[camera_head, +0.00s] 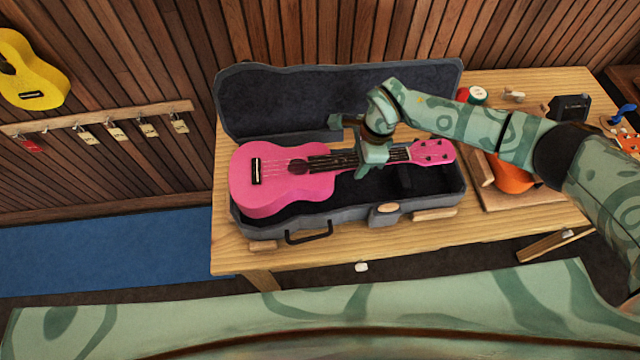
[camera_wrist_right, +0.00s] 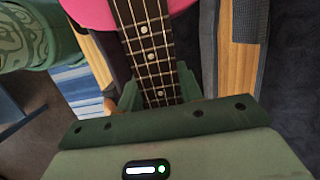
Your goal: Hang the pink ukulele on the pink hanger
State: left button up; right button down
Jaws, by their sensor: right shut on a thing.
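The pink ukulele (camera_head: 285,193) is at the open grey case on the table, body to the left and head to the right. Its body overlaps the case's left rim, and I cannot tell whether it still rests in the case. My right gripper (camera_head: 372,158) is shut on its neck. In the right wrist view, the fingers (camera_wrist_right: 160,92) are on either side of the fretted neck (camera_wrist_right: 150,50). No hanger is clearly pink; a wall rail (camera_head: 98,117) at the left bears several small hooks with tags, one tag red (camera_head: 32,144). My left gripper is out of view.
The open case (camera_head: 340,92) has its lid raised at the back. A yellow ukulele (camera_head: 30,75) hangs on the wall at upper left. An orange ukulele (camera_head: 512,175) lies on a board at the right of the table (camera_head: 450,231). Blue floor (camera_head: 110,248) below the rail is clear.

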jog(key=shift+r, duration=0.1)
jog(key=shift+r+p, duration=1.95)
jog(key=shift+r, duration=0.5)
